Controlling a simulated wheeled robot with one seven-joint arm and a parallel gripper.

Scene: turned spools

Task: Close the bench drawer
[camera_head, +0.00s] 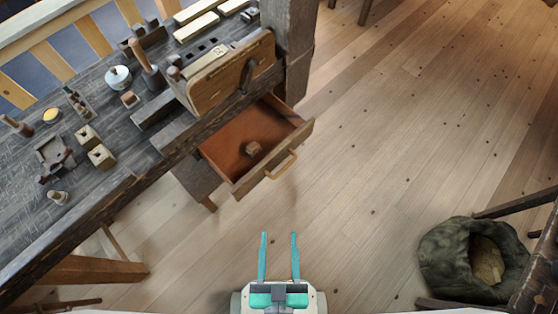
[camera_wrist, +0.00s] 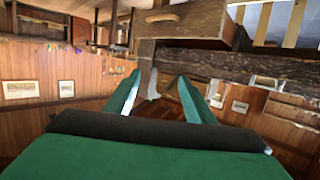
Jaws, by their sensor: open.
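The bench drawer (camera_head: 228,140) is pulled out from under the dark workbench (camera_head: 115,180) in the head view. In the wrist view, my two green fingers (camera_wrist: 160,92) are spread. A wooden front with a light handle, probably the drawer (camera_wrist: 185,22), shows beyond them at the top.
Tools, small blocks and a white pot (camera_head: 118,77) stand on the bench top. A thick dark post (camera_head: 289,45) rises beside the drawer. A dark sack (camera_head: 472,262) with pale contents stands at the lower right. The plank floor (camera_head: 400,150) right of the drawer is clear.

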